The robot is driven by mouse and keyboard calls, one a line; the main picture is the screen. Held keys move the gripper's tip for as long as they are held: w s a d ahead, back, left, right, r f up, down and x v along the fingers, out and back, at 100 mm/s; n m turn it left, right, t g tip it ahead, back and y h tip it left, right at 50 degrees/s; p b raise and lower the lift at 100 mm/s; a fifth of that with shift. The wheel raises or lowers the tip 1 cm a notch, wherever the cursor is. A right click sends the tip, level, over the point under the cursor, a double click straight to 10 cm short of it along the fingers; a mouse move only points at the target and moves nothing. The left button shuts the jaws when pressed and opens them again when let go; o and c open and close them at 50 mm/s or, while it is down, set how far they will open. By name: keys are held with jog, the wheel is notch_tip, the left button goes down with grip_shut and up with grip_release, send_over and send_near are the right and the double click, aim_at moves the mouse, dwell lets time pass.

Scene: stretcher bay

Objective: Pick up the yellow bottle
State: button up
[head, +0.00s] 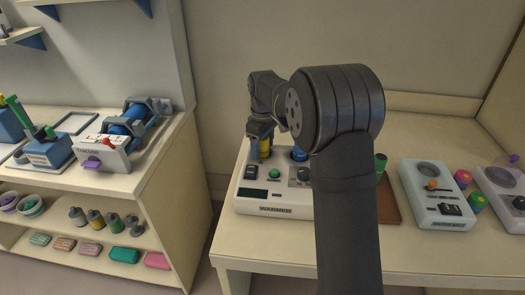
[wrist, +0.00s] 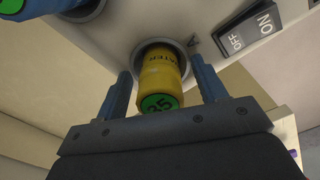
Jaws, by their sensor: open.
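The yellow bottle (wrist: 160,75) sits in a round well of the white warmer unit (wrist: 110,38). Its green end with a number faces the wrist camera. My gripper (wrist: 160,85) is open, with one blue finger on each side of the bottle; I cannot tell whether either finger touches it. In the head view, my gripper (head: 260,135) is over the left rear of the warmer (head: 276,210), and a part of the yellow bottle (head: 265,148) shows below it.
A blue bottle (head: 299,154) stands beside the yellow one in the warmer. A green-topped item (head: 381,161) is to the right, by a brown mat (head: 388,205). A second white device (head: 433,195) stands further right. The table front (head: 420,265) is clear.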

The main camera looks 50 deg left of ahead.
jog(key=c, duration=1.2)
jog(key=shift+r, duration=0.15)
